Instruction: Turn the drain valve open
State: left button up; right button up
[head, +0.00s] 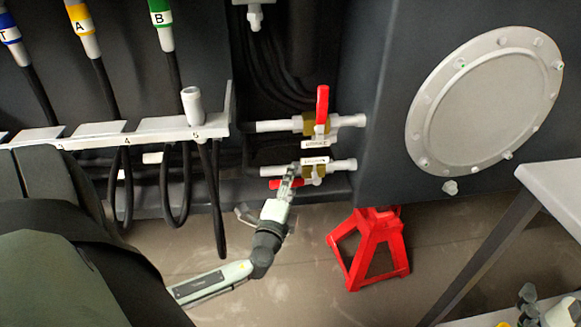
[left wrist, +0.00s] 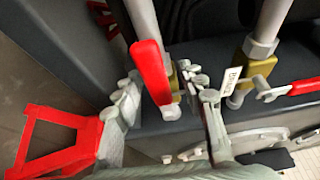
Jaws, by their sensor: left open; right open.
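Two brass valves with red lever handles are mounted one above the other. The upper valve's handle (head: 322,104) points up. The lower valve's handle (head: 287,184) points left, level, beside my left gripper (head: 291,178). White labels sit between the valves, too small to read surely. In the left wrist view, my left gripper (left wrist: 168,108) is open, its fingers on either side of a red handle (left wrist: 150,70); I cannot tell whether they touch it. The other red handle (left wrist: 305,87) is at the right there. My right gripper (head: 528,300) is partly visible at the bottom right, open.
A red jack stand (head: 370,245) stands on the floor below the valves. A hose rack (head: 150,130) with hanging black hoses is to the left. A round bolted cover (head: 485,100) is on the right. A pale table (head: 555,185) is at the right edge.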

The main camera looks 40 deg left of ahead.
pick_arm(q)
jog(key=v, duration=1.2)
dwell(0.3)
